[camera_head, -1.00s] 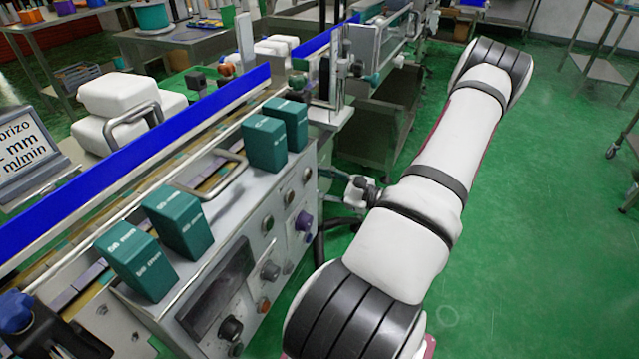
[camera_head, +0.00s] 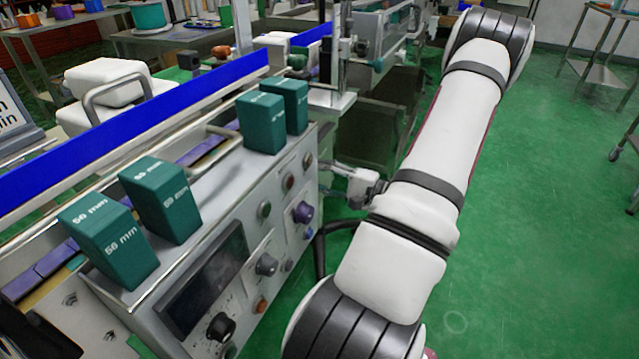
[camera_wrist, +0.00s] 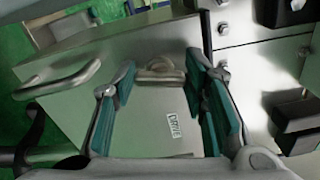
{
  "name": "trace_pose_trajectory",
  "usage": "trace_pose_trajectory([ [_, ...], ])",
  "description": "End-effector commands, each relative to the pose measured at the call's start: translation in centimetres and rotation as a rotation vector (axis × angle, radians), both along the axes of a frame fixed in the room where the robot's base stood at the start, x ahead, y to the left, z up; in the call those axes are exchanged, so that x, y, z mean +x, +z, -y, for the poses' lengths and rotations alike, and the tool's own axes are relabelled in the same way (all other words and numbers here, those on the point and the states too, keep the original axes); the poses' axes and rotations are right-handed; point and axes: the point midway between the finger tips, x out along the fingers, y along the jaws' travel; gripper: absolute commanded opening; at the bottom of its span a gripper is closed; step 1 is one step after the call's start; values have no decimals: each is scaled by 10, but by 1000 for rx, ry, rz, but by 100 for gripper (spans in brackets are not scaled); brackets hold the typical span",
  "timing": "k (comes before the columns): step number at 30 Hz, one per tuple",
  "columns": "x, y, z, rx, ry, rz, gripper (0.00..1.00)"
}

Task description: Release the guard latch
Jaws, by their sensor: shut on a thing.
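In the wrist view, a small rounded metal latch loop (camera_wrist: 160,69) stands on a pale metal panel (camera_wrist: 148,115) that carries a small printed label (camera_wrist: 173,124). My gripper (camera_wrist: 160,72) has a teal-padded finger on each side of the loop and is shut on it. The finger contact itself is partly hard to see. In the head view, my gripper (camera_head: 333,180) reaches to the right end of the machine (camera_head: 235,245). The latch is not distinguishable in that view.
A curved metal handle (camera_wrist: 60,80) sits left of the latch in the wrist view. In the head view, several teal blocks (camera_head: 163,200) stand on the machine top, beside a long blue rail (camera_head: 130,130).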

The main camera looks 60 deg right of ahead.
Motion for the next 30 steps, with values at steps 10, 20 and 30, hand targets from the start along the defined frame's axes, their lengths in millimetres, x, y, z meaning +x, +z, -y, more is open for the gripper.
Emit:
trace_pose_trajectory([
  [10, 0, -3, 0, -191, 0, 13, 12],
  [20, 0, -2, 0, -249, 0, 18, 12],
  [30, 0, -2, 0, -251, 1, 17, 12],
])
